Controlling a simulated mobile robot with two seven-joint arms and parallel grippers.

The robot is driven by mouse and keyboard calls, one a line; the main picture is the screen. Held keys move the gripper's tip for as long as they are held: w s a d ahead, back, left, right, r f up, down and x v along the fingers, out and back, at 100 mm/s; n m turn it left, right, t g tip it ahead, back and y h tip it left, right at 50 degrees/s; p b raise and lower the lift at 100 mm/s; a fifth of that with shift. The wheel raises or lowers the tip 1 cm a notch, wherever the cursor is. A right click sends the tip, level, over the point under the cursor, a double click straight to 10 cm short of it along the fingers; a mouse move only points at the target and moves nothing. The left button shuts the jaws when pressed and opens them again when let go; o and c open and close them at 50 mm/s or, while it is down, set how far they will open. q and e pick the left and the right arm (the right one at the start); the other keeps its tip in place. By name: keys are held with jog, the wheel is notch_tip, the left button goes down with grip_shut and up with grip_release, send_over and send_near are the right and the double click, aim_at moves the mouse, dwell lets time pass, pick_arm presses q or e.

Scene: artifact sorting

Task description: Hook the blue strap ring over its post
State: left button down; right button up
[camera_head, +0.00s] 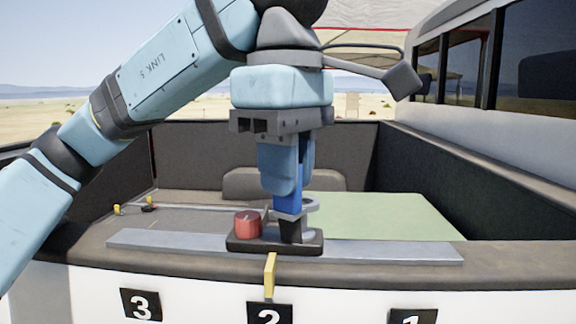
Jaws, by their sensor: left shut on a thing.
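A short dark post (291,232) stands on a black base (273,245) directly below the strap. The ring is at about the height of the post's top. I cannot tell whether it is around the post or just above it. The fingers and strap hide part of the ring. My right gripper is not in view.
A red cylinder (248,224) sits on the same base, left of the post. The base is on a grey metal rail (400,251) along the bed edge. A yellow tab (270,275) hangs in front, above label 2 (270,314). A green panel (375,215) lies behind.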

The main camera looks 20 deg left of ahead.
pick_arm(q)
jog(key=shift+f, duration=0.25)
